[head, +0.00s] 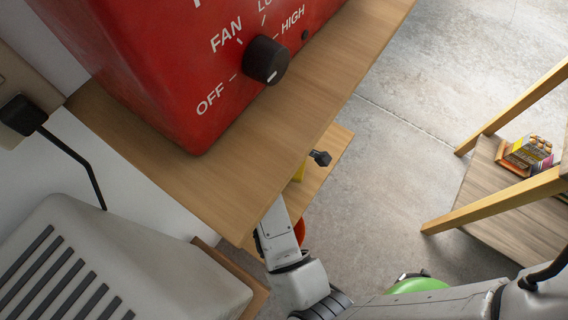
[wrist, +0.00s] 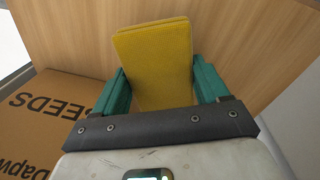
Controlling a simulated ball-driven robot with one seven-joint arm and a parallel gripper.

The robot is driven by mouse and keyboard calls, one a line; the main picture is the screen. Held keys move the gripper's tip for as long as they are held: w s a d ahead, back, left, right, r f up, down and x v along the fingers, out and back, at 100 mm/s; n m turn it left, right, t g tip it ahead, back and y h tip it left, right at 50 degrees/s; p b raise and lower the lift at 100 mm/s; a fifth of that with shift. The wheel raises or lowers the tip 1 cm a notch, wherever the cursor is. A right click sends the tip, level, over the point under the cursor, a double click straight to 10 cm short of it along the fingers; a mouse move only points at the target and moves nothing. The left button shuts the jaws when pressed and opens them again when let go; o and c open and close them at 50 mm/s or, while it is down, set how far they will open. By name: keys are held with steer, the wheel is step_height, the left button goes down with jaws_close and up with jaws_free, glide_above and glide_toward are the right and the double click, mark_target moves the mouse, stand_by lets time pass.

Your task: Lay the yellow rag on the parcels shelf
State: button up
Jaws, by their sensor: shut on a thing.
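The yellow rag (wrist: 155,50) is a flat folded pad in the wrist view, standing up between the teal fingers of my gripper (wrist: 160,68). My gripper is shut on it. A pale wooden surface (wrist: 245,40) lies close behind the rag; I cannot tell whether they touch. My gripper is mostly hidden below that board. A lower wooden board (head: 325,185) shows beneath it. No label shows which board is the parcels shelf.
A cardboard box marked SEEDS (wrist: 40,120) lies left of my gripper in the wrist view. A red heater (head: 190,60) stands on the upper board. Concrete floor (head: 400,130) between is clear.

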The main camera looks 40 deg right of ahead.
step_height(320, 180, down, 3)
steer(key=shift+f+b, duration=0.1)
steer(key=shift+b, duration=0.3)
steer(key=shift+s, duration=0.1)
steer(key=o, duration=1.1)
steer(key=r+p, duration=0.1)
steer(key=r, duration=0.3)
steer(key=r+p, duration=0.1)
steer(key=r, duration=0.3)
steer(key=r+p, duration=0.1)
steer(key=r, duration=0.3)
steer(key=shift+s+a, duration=0.25)
steer(key=shift+a, duration=0.05)
